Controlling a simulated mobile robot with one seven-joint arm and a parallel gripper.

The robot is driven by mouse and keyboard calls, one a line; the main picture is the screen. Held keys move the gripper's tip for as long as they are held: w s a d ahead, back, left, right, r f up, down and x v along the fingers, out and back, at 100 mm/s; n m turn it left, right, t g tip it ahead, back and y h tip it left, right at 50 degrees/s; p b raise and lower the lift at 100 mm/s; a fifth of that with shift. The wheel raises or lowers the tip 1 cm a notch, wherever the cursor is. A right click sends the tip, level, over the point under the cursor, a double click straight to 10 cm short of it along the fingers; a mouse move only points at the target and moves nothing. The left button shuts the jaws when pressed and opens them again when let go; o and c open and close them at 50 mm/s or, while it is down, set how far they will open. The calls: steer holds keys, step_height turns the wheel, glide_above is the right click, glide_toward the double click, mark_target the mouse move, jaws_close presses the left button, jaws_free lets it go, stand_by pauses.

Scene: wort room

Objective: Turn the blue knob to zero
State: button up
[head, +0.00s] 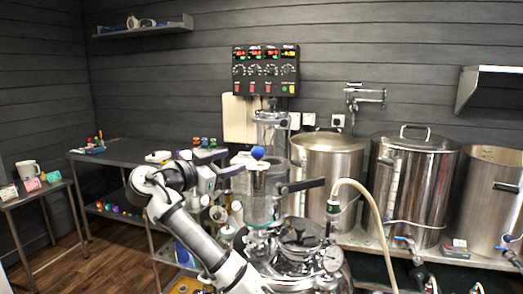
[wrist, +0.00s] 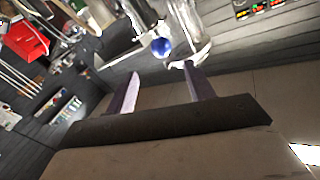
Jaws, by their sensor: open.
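The blue knob (head: 257,153) is a round blue ball at the top of the glass and steel vessel in the middle of the head view. In the wrist view the blue knob (wrist: 161,46) shows beyond the fingertips, between the lines of the two fingers. My gripper (head: 236,162) points right towards it, its purple fingers spread and apart from the knob. In the wrist view my gripper (wrist: 161,70) is open with nothing between its fingers. Any scale or zero mark by the knob is too small to make out.
A black control panel (head: 265,70) with red displays and dials hangs on the wall above. Large steel kettles (head: 327,165) stand to the right. A pale hose (head: 372,205) arches at front right. A side table (head: 120,150) stands at left. Floor is clear at far left.

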mark_target(254, 153)
steer(key=p+x, duration=0.5)
steer(key=x, duration=0.7)
steer(key=shift+w+a+r, duration=0.1)
steer(key=shift+a, duration=0.05)
steer(key=shift+w+d+p, duration=0.4)
steer(key=shift+w+d, duration=0.05)
steer(key=shift+w, duration=0.05)
steer(key=shift+c, duration=0.4)
